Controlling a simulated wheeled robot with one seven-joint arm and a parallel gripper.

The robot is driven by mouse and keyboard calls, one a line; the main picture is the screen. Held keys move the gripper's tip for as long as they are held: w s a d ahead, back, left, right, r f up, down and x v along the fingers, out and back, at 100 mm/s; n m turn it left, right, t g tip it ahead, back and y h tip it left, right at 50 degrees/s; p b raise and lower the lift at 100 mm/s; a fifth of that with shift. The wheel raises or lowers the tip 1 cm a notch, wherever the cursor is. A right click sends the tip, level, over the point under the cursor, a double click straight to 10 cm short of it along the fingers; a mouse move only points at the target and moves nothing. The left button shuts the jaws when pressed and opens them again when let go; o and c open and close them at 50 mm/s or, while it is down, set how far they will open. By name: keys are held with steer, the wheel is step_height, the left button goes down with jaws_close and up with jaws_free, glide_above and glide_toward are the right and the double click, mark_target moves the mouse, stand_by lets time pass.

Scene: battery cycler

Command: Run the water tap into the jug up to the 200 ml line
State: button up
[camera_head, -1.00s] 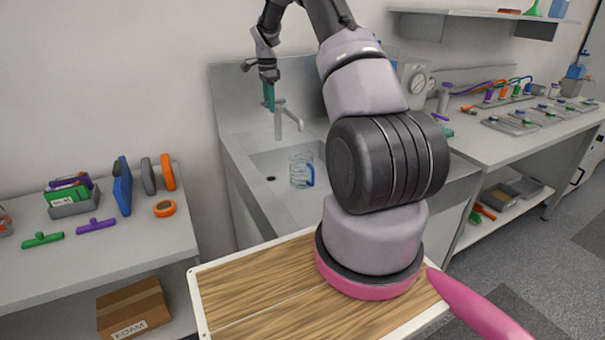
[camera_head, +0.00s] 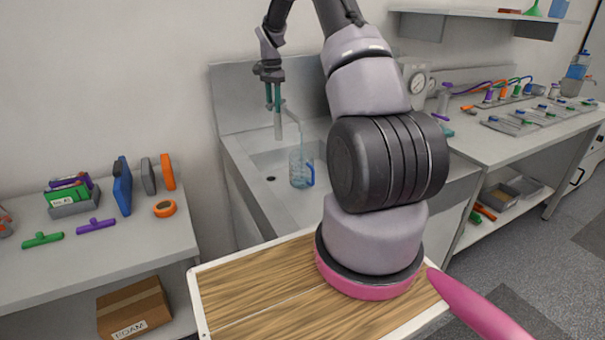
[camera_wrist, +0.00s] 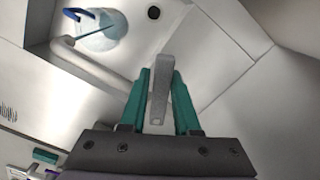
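The water tap (camera_head: 278,125) stands at the back of the sink. Its curved spout (camera_wrist: 92,66) reaches over the clear jug (camera_head: 299,174), which has a blue handle and sits upright in the basin. A thin blue stream (camera_wrist: 94,33) runs from the spout end into the jug (camera_wrist: 105,40) in the wrist view. The jug looks bluish; its marks and level are too small to read. My gripper (camera_head: 273,107) is at the tap, its teal fingers (camera_wrist: 160,76) on both sides of the grey tap lever (camera_wrist: 158,95). I cannot tell whether they press on it.
The sink's steel counter (camera_head: 243,180) surrounds the basin, with a splashback (camera_head: 230,95) behind it. A bench with trays (camera_head: 510,125) stands at the right. A bench with tools (camera_head: 97,224) and an orange tape roll (camera_head: 164,208) stands at the left.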

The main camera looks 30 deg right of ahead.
steer(key=shift+s+n, duration=0.1)
steer(key=shift+n, duration=0.2)
